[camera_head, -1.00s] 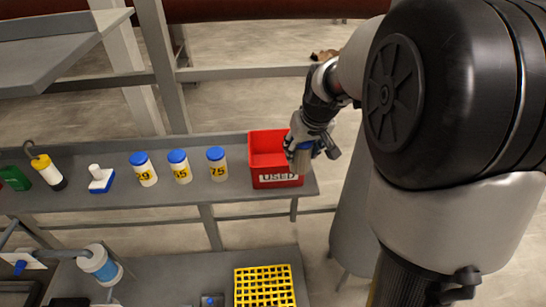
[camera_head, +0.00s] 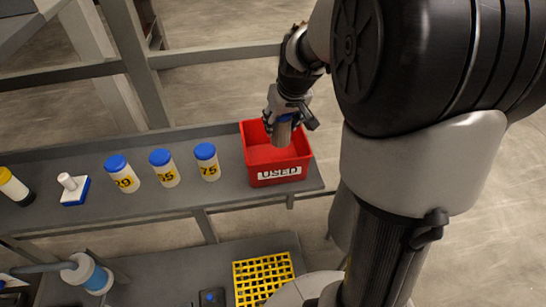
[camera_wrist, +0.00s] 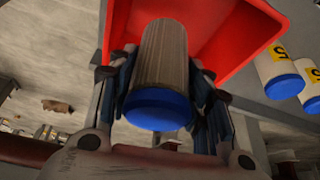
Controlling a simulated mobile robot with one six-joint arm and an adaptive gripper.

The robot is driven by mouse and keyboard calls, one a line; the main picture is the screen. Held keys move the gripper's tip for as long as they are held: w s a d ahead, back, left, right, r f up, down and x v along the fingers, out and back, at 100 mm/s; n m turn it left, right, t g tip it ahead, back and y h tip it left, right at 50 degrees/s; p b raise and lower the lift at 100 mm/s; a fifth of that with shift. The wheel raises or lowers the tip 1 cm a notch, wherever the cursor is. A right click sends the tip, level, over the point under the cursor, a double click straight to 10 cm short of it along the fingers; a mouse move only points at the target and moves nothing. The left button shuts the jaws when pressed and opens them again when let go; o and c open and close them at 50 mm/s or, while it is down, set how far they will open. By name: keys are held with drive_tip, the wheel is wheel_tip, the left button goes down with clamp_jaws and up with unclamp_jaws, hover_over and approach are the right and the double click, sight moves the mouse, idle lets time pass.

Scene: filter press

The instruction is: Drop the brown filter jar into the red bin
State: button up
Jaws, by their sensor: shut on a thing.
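My gripper (camera_head: 284,117) is shut on the brown filter jar (camera_head: 282,133), a grey-brown ribbed cylinder with a blue lid. In the wrist view the jar (camera_wrist: 165,58) sits between the two fingers, its blue lid toward the camera. The red bin (camera_head: 278,174), labelled USED, stands at the right end of the grey shelf. In the head view the jar appears over the bin's opening. The wrist view shows the red bin (camera_wrist: 240,40) beyond the jar. How far the jar's lower end is from the bin floor cannot be told.
Three white jars with blue lids and yellow number labels (camera_head: 207,162) stand left of the bin on the shelf (camera_head: 232,200). A blue-and-white brush-like tool (camera_head: 73,189) stands further left. A yellow grid rack (camera_head: 262,277) sits on the lower surface. A grey rail (camera_head: 215,55) runs behind.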

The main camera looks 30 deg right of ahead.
drive_tip(key=shift+f+b, duration=0.8)
drive_tip(key=shift+f, duration=0.6)
drive_tip(key=o, duration=1.2)
drive_tip(key=v, duration=1.2)
